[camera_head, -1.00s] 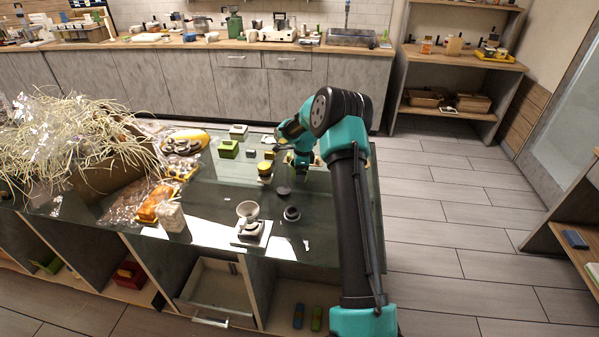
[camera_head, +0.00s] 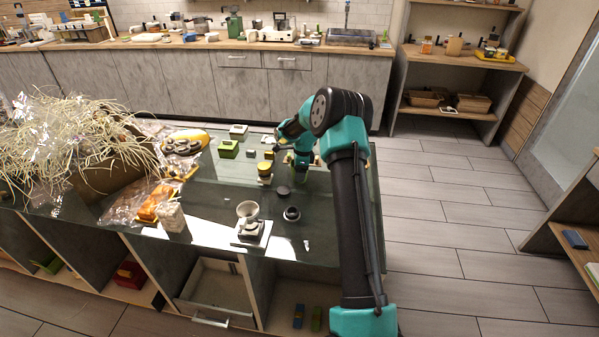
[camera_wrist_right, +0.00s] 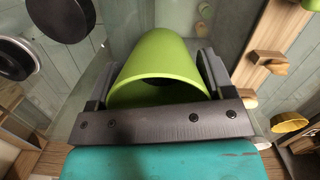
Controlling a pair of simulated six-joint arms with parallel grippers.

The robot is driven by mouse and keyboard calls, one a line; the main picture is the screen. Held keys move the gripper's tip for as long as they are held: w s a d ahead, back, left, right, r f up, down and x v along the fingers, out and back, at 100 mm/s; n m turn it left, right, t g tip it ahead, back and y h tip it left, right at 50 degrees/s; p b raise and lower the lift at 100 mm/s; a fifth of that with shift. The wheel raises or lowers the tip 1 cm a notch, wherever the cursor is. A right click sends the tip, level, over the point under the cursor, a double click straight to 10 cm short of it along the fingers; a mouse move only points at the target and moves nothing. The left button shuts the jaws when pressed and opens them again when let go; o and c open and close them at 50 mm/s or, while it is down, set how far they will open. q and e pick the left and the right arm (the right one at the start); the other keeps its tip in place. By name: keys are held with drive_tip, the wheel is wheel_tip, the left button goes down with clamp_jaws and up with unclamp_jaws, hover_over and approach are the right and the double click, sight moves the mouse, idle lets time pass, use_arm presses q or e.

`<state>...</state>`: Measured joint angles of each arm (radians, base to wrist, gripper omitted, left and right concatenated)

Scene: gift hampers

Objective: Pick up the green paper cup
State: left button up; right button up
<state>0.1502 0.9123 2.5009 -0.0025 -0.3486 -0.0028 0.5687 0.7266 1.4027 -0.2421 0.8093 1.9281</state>
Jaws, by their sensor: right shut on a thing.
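The green paper cup (camera_wrist_right: 160,58) fills the middle of the right wrist view, its open rim facing the camera. My right gripper (camera_wrist_right: 157,70) has a dark finger on each side of the cup and is shut on it. In the head view my right gripper (camera_head: 301,166) is at the right part of the glass-topped table (camera_head: 345,235), and the cup is hard to make out there. Whether the cup touches the table I cannot tell. My left gripper is not in view.
A dark round disc (camera_wrist_right: 62,16) and a black-and-white round item (camera_wrist_right: 14,58) lie beside the cup. Wooden blocks (camera_wrist_right: 268,62) are on its other side. A white funnel stand (camera_head: 250,230) is at the table's front. A basket of shredded filler (camera_head: 95,175) takes the left.

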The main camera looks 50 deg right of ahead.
drive_tip(key=shift+r, duration=0.25)
drive_tip(key=shift+r, duration=1.6)
drive_tip(key=s+a+r, duration=0.1)
drive_tip(key=s+a, duration=0.9)
drive_tip(key=a, duration=0.2)
drive_tip(key=shift+s+r, duration=0.15)
drive_tip(key=shift+s, duration=0.05)
drive_tip(key=o, duration=0.5)
drive_tip(key=c, duration=0.5)
